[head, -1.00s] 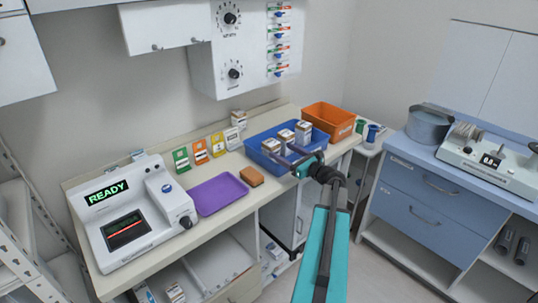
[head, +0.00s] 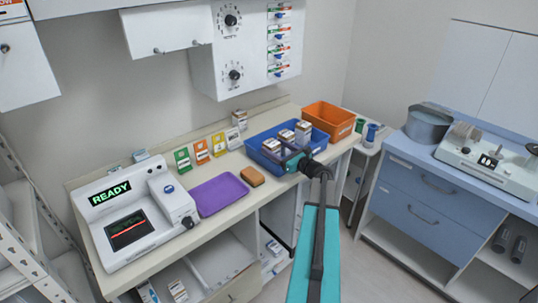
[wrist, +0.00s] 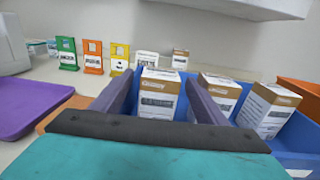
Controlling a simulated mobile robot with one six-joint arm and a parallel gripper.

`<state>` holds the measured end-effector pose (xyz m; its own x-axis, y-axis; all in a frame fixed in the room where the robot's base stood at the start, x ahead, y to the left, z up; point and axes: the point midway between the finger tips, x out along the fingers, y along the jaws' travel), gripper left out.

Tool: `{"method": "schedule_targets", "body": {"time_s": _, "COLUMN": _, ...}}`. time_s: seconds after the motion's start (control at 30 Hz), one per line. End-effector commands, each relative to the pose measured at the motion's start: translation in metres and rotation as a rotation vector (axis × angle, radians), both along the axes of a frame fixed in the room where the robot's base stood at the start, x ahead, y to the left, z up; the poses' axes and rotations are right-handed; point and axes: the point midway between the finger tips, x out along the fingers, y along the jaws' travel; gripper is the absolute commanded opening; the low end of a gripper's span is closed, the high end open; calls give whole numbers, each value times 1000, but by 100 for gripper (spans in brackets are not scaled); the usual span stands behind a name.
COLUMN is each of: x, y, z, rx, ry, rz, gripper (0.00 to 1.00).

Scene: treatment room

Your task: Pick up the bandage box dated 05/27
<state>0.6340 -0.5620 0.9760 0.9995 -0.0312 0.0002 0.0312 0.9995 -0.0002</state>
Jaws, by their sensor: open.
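Three white-and-brown bandage boxes stand in a blue bin on the counter: a left box (head: 271,147), a middle box (head: 286,137) and a right box (head: 303,131). The blue bin (wrist: 292,158) shows around them in the wrist view. My gripper (wrist: 160,84) is open and empty, its two fingers reaching over the bin's near side. The left box (wrist: 158,94) appears between the fingers. Printed labels face me, but I cannot read any date.
An orange bin (head: 328,118) stands right behind the blue one. A brown sponge-like block (head: 252,177) and a purple tray (head: 219,194) lie left of it. Coloured card stands (head: 201,152) line the wall. A white device reading READY (head: 130,215) fills the counter's left end.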

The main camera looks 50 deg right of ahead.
Motion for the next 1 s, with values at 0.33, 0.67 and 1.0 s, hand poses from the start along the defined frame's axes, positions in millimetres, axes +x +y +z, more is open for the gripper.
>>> {"method": "schedule_targets", "body": {"time_s": 0.33, "x": -1, "y": 0, "z": 0, "rx": 0, "ry": 0, "rz": -1, "gripper": 45}}
{"method": "schedule_targets", "body": {"time_s": 0.67, "x": -1, "y": -1, "z": 0, "rx": 0, "ry": 0, "rz": -1, "gripper": 21}}
{"method": "schedule_targets", "body": {"time_s": 1.0, "x": -1, "y": -1, "z": 9, "rx": 0, "ry": -1, "rz": -1, "gripper": 21}}
